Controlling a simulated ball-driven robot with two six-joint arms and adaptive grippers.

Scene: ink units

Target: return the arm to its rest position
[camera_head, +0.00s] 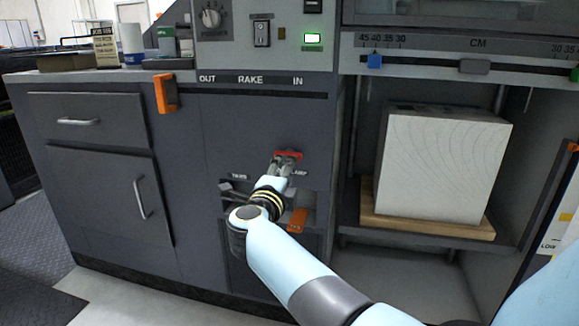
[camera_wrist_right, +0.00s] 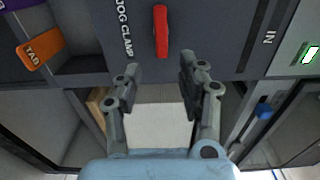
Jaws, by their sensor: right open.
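My right arm comes in from the lower right of the head view. My right gripper (camera_head: 283,162) is in front of the dark cabinet panel, at the red handle (camera_head: 288,154). In the right wrist view the gripper (camera_wrist_right: 157,68) is open with nothing between its fingers. The red handle (camera_wrist_right: 161,31) shows there beyond the fingertips, beside the label "JOG CLAMP". Whether a finger touches it I cannot tell. My left gripper is not in view.
An orange tag (camera_head: 297,220) sits by a recess just below the gripper. An orange handle (camera_head: 165,93) on the rake slot is at the left. A white block (camera_head: 441,163) stands on a wooden board (camera_head: 426,223) in the bay at the right. Floor at the lower left is clear.

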